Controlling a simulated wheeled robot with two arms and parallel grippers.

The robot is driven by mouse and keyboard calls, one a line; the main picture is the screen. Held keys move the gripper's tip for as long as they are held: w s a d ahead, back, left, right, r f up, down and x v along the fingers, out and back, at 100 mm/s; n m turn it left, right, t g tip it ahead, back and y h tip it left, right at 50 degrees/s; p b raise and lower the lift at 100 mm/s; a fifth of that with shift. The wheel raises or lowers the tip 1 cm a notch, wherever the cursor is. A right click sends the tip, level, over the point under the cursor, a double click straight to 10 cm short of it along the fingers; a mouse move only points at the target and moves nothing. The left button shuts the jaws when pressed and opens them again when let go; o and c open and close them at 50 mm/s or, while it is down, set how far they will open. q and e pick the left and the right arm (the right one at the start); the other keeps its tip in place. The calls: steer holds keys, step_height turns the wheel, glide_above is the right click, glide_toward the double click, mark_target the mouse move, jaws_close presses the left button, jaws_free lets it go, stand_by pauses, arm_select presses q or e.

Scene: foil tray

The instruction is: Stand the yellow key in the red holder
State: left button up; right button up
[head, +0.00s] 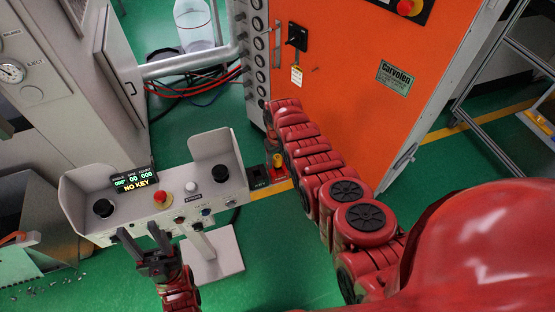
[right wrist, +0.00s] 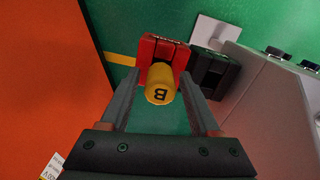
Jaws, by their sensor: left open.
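The yellow key (head: 277,159), a short rounded piece marked B, stands out between the fingers of my right gripper (right wrist: 160,76) in the right wrist view. My left gripper (head: 146,244) is open and empty in front of the control console.
A black holder labelled KEY (head: 258,178) stands left of the red one. The grey console (head: 140,211) has knobs, a red button and a display reading NO KEY (head: 136,182). An orange cabinet (head: 345,80) rises close behind the right arm.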

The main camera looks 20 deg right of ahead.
steer(key=shift+o, duration=0.7)
steer(key=shift+w+r+p, duration=0.15)
steer(key=shift+r+p, duration=0.15)
steer(key=shift+r, duration=1.4)
step_height(320, 180, up, 8)
steer(key=shift+f+b, duration=0.1)
steer(key=shift+b, duration=1.1)
step_height(320, 180, up, 6)
steer(key=p, duration=0.6)
glide_above(277, 156)
steer(key=shift+s, duration=0.2)
